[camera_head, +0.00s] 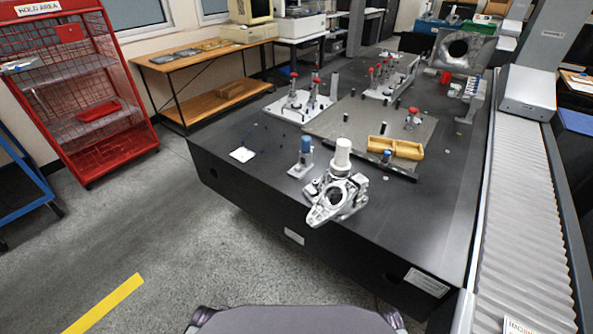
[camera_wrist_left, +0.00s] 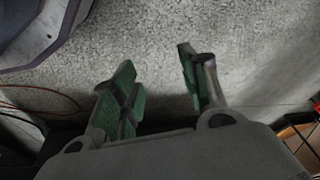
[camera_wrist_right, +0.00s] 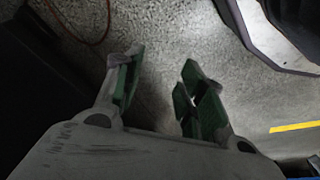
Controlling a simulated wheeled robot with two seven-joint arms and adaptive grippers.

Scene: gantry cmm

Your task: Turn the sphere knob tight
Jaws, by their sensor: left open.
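On the dark granite table (camera_head: 255,170) a blue-capped knob (camera_head: 306,146) stands upright on a small metal post and base (camera_head: 301,168). A second small blue knob (camera_head: 387,156) is by the yellow tray. I cannot tell for sure which is the sphere knob. My left gripper (camera_wrist_left: 155,60) shows in its wrist view with its green-padded fingers apart and nothing between them, over the grey floor. My right gripper (camera_wrist_right: 162,58) also has its fingers apart and empty over the floor. Neither gripper shows in the head view, so both are away from the knobs.
A silver casting (camera_head: 350,190) and a white cylinder (camera_head: 342,155) stand at the near table edge, right of the blue-capped knob. A yellow tray (camera_head: 408,150) and red-topped clamps (camera_head: 293,92) lie behind.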

